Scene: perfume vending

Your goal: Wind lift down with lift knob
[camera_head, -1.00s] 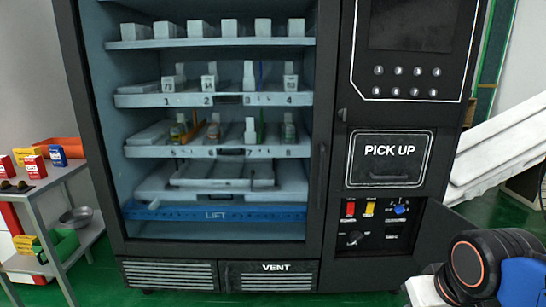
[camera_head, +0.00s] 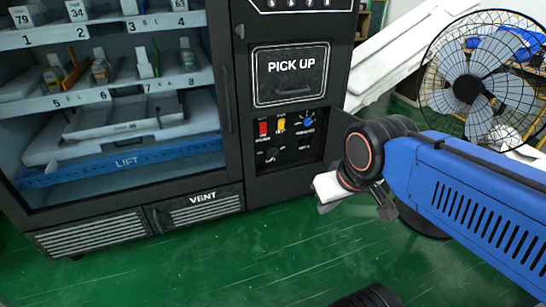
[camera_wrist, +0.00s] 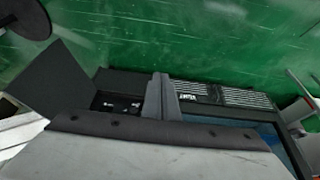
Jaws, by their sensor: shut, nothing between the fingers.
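The blue lift bar (camera_head: 130,161), marked LIFT, lies low inside the vending machine, under the lowest numbered shelf. The control panel (camera_head: 318,150) is below the pick-up door. It carries a blue knob (camera_head: 307,121) and a black knob (camera_head: 270,155); their labels are too small to read, so I cannot tell which is the lift knob. My gripper (camera_head: 325,207) is in front of the panel, below and to its right, apart from both knobs. In the wrist view my gripper (camera_wrist: 167,98) is shut and empty, with the dark panel (camera_wrist: 118,103) just left of it.
The pick-up door (camera_head: 290,75) is shut. A red switch (camera_head: 264,129) and a yellow switch (camera_head: 281,125) sit beside the blue knob. A standing fan (camera_head: 467,88) is at the right, behind my arm. The green floor (camera_head: 220,245) in front of the machine is clear.

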